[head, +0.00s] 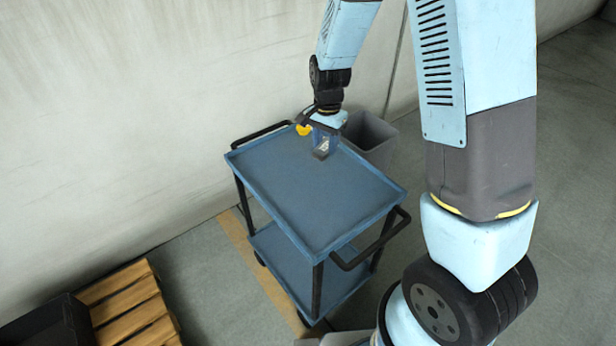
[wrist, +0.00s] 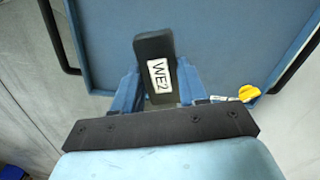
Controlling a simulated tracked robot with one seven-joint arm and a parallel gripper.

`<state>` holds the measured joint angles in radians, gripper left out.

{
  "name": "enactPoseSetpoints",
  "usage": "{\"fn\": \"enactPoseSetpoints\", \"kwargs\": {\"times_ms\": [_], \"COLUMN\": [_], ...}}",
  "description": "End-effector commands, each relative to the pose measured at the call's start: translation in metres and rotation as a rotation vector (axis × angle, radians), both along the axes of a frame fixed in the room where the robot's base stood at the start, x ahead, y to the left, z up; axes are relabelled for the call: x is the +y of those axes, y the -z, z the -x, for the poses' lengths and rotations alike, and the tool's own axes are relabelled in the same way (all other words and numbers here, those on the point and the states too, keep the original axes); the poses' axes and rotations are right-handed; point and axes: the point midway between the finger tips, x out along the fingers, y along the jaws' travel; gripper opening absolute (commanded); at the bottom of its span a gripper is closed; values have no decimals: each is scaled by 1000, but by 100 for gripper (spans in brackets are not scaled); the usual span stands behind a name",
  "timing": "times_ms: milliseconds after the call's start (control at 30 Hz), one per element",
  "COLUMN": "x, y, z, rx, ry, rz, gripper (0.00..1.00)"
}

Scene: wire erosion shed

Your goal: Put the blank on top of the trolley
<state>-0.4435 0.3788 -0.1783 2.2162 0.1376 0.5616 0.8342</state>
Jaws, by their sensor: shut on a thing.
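The blank is a dark block with a white label reading WE2 (wrist: 152,50). My gripper (wrist: 158,88) is shut on it, with a blue finger on each side. In the head view my gripper (head: 325,135) points down over the far end of the trolley, and the blank (head: 321,153) shows small below it. The blue trolley (head: 315,200) has a flat, rimmed top, a lower shelf and black handles; its top also shows in the wrist view (wrist: 225,45). I cannot tell whether the blank touches the top.
A small yellow object (head: 303,130) is at the trolley's far edge, beside my gripper; it also shows in the wrist view (wrist: 249,93). A grey bin (head: 378,138) stands behind the trolley. A wooden pallet (head: 130,305) and black crate (head: 50,325) are lower left. Most of the trolley top is clear.

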Motion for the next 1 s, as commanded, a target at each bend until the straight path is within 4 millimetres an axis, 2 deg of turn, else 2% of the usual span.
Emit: {"fn": "enactPoseSetpoints", "kwargs": {"times_ms": [33,100,300,500,633,733,1000], "x": [8,14,25,27,27,25,15], "y": [3,7,16,22,24,27,44], "z": [18,39,98,136,147,145,109], "rx": [2,1,-2,-4,-6,-5,-5], "ry": [23,65,186,271,298,308,310], "rz": [0,1,4,6,7,8,8], "gripper": [0,0,0,0,0,0,0]}}
